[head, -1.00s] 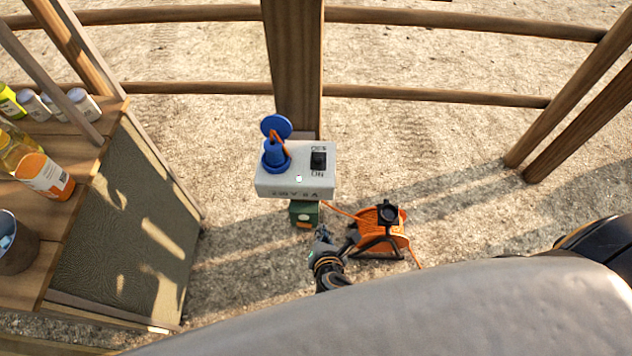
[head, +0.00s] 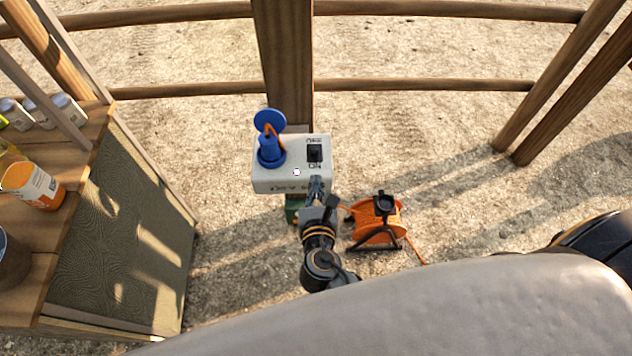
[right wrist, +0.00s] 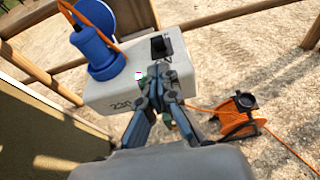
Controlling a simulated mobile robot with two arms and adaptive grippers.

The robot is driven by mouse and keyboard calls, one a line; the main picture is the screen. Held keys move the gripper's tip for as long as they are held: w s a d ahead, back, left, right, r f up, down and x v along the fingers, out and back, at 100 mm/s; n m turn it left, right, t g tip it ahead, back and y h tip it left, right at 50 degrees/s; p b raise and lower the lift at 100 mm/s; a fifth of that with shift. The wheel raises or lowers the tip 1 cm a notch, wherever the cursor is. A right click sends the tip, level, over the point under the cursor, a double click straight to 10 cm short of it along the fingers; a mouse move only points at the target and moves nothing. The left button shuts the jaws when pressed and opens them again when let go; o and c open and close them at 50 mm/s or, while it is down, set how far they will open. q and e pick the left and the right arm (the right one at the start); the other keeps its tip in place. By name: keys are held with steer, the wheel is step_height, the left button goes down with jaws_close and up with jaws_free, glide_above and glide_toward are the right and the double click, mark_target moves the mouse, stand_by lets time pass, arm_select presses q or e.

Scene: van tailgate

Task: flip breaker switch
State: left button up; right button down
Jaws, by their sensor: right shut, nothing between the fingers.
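My left gripper is not in view.
An orange cable reel (head: 376,222) stands on the ground to the right of the gripper. A wooden shelf unit with bottles (head: 34,184) is at the left. The wooden post (head: 283,60) and fence rails rise behind the box. Sandy ground is open at the right.

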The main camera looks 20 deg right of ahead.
mark_target(314, 154)
steer(key=x, duration=0.7)
steer(key=shift+w, duration=0.2)
